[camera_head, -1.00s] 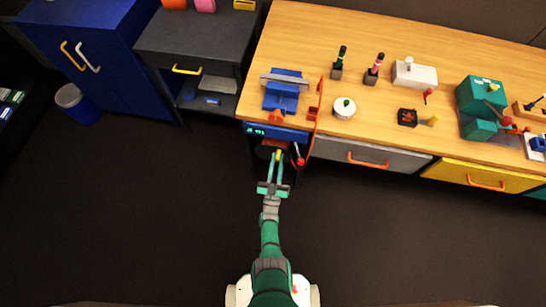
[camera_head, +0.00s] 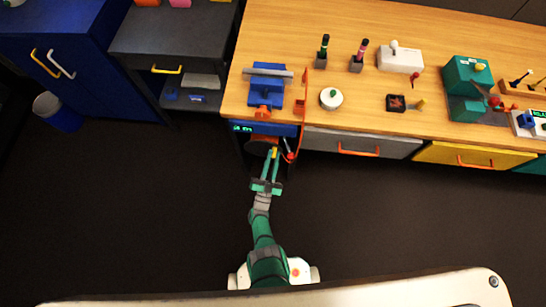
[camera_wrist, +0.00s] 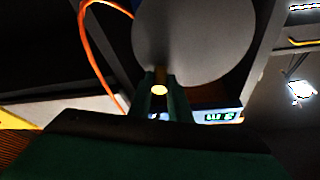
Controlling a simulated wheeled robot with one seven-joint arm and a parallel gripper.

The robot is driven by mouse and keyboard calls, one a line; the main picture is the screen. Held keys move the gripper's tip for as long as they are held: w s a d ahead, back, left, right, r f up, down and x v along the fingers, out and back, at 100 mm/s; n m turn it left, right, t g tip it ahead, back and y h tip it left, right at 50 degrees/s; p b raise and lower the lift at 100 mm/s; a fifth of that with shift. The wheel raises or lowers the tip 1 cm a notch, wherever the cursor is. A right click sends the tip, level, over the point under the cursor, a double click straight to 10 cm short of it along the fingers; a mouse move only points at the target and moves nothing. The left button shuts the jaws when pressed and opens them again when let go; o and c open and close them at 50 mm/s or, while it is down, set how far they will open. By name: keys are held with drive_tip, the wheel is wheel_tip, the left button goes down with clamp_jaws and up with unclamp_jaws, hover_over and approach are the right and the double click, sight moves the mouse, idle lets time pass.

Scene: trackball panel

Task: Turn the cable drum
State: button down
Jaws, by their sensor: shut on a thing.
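The cable drum (camera_wrist: 195,40) fills the upper middle of the wrist view as a large grey disc. In the head view it is a dark round shape (camera_head: 258,148) under the blue housing at the bench's front edge, partly hidden. A small yellow handle (camera_wrist: 160,88) stands out from the disc's lower part; it also shows in the head view (camera_head: 275,152). My gripper (camera_head: 272,160) reaches up to it from below. Its two green fingers (camera_wrist: 161,95) are shut on the handle, one on each side.
An orange cable (camera_wrist: 90,45) curves beside the drum. A lit display (camera_head: 242,128) sits on the blue housing, below a blue vise (camera_head: 268,88). A grey drawer (camera_head: 360,145) is close on the right. The floor in front is clear. A blue bin (camera_head: 60,112) stands left.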

drive_tip(key=shift+r, duration=0.1)
drive_tip(key=c, duration=1.6)
unclamp_jaws()
drive_tip(key=shift+w, duration=0.1)
drive_tip(key=shift+c, duration=0.2)
drive_tip(key=shift+s, duration=0.2)
drive_tip(key=v, duration=0.7)
drive_tip(key=shift+s, duration=0.15)
drive_tip(key=shift+a, duration=0.15)
